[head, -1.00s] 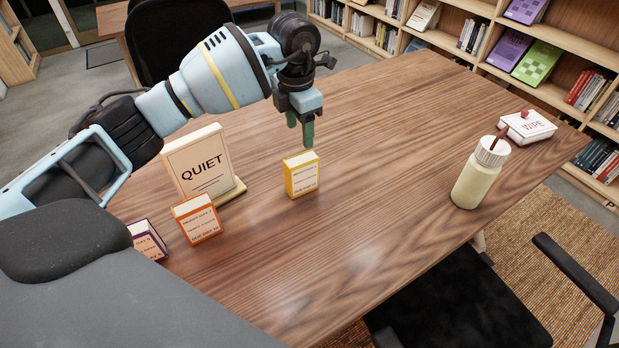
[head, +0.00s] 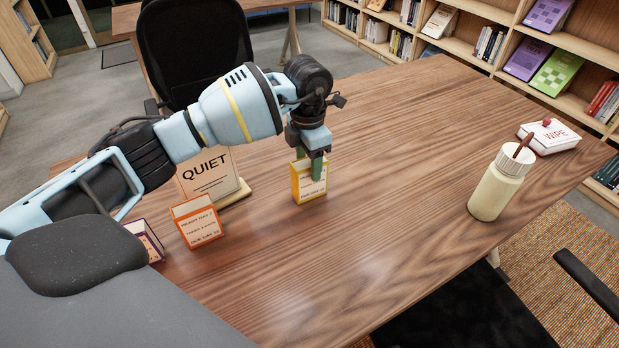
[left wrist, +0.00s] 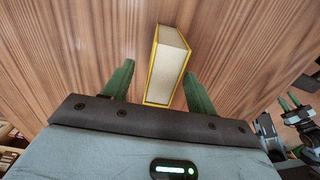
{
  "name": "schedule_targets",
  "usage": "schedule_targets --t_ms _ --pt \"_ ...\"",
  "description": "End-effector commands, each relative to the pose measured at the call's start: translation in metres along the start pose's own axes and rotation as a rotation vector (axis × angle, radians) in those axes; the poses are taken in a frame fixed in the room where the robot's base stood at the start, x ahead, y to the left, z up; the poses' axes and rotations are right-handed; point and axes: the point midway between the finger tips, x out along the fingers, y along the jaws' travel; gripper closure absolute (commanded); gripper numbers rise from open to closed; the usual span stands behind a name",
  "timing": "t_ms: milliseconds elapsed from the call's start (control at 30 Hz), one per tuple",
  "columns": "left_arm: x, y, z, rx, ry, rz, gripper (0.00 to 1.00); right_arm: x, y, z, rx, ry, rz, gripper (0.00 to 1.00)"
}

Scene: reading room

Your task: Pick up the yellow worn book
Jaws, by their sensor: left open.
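The yellow worn book (head: 308,188) stands upright on the wooden table near the middle of the head view. My left gripper (head: 309,164) points down over it, with green fingertips beside the book's upper part. In the left wrist view the left gripper (left wrist: 158,88) is open. The yellow book (left wrist: 168,60) lies between and beyond its fingers, with a gap on each side. My right gripper (left wrist: 290,103) seems to show small at the right edge of the left wrist view; its opening is unclear. It is not in the head view.
A QUIET sign (head: 207,177), an orange book (head: 197,222) and a purple book (head: 145,240) stand left of the yellow book. A cream bottle (head: 497,190) and a WIPE box (head: 549,137) are at the right. The table (head: 400,150) between is clear.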

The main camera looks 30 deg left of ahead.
Motion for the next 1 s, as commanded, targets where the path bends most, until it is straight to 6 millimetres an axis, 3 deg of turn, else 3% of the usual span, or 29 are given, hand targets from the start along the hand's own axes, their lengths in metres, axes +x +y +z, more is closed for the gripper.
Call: schedule_targets --t_ms 333,600,1000 --pt "0.045 -0.004 0.001 0.000 0.004 -0.003 0.43 -0.002 -0.001 0.001 0.001 -0.002 0.000 0.64" --pt "0.049 -0.004 0.002 0.001 0.002 0.000 0.43 0.000 0.000 -0.002 0.000 0.004 0.000 0.64" --pt "0.048 -0.004 0.001 0.000 0.002 -0.001 0.95 0.001 0.001 -0.004 -0.001 0.008 0.001 0.64"
